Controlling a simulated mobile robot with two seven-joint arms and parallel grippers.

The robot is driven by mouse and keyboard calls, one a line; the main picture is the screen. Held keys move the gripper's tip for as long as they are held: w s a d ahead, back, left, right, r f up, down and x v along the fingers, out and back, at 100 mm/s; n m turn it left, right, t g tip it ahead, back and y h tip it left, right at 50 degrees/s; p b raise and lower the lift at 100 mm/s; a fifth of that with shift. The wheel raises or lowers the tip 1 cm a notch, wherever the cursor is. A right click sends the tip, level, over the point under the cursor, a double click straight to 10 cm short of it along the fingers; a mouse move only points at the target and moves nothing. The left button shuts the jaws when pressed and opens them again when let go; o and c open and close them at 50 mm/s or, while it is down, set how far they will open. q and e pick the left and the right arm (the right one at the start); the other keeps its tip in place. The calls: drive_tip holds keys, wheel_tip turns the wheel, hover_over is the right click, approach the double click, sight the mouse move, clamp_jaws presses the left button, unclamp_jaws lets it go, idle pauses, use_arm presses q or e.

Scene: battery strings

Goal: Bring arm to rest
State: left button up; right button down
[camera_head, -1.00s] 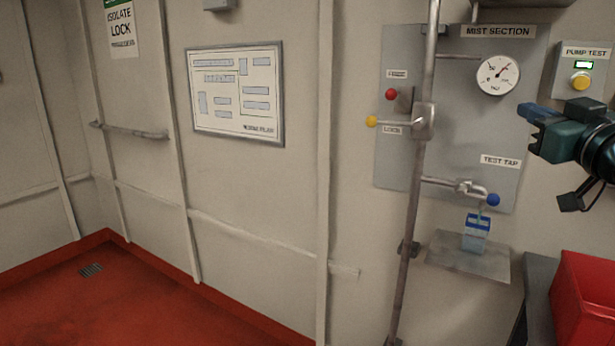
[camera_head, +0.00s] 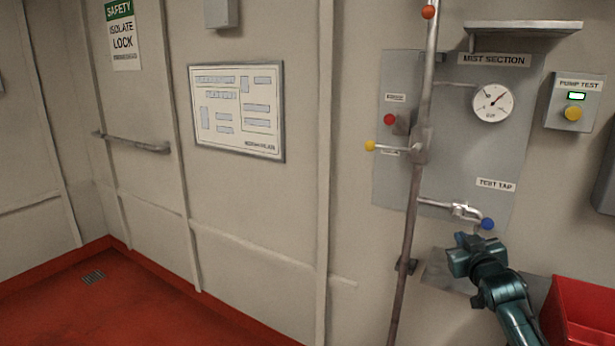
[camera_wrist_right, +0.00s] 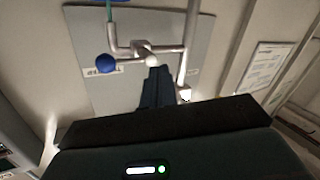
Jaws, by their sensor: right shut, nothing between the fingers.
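My right gripper (camera_head: 462,242) is shut and empty. In the head view it is just below the test tap's blue knob (camera_head: 487,224), in front of the small wall shelf. Its arm comes in from the lower right. In the right wrist view the closed dark fingers (camera_wrist_right: 156,88) point toward the tap pipework, and the blue knob (camera_wrist_right: 106,63) is left of them. I cannot tell whether they touch anything. The small blue-topped container on the shelf is hidden behind my arm. My left gripper is not in view.
A vertical pipe (camera_head: 413,210) with a yellow-knobbed lever (camera_head: 370,145) stands left of my gripper. A red bin (camera_head: 585,310) is at the lower right. A gauge (camera_head: 492,103) and pump test box (camera_head: 573,100) are above. The floor (camera_head: 130,310) at the left is clear.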

drive_tip(key=s+a+f+n+g+y, duration=0.1)
drive_tip(key=s+a+f+g+y, duration=0.1)
drive_tip(key=s+a+f, duration=0.55)
drive_tip(key=s+a+f+n+g+y, duration=0.1)
drive_tip(key=s+a+f, duration=0.4)
drive_tip(key=s+f, duration=0.55)
drive_tip(key=s+a+f+g, duration=0.1)
drive_tip(key=s+a+f, duration=0.1)
drive_tip(key=s, duration=0.5)
drive_tip(key=s+a+f+g+y, duration=0.1)
drive_tip(key=s+a+f, duration=0.2)
drive_tip(key=s, duration=0.4)
drive_tip(key=s+a+f+m+g+y, duration=0.1)
drive_tip(key=s+a+f, duration=0.2)
drive_tip(key=s, duration=0.4)
drive_tip(key=shift+s+a, duration=0.3)
drive_tip(key=shift+a, duration=0.15)
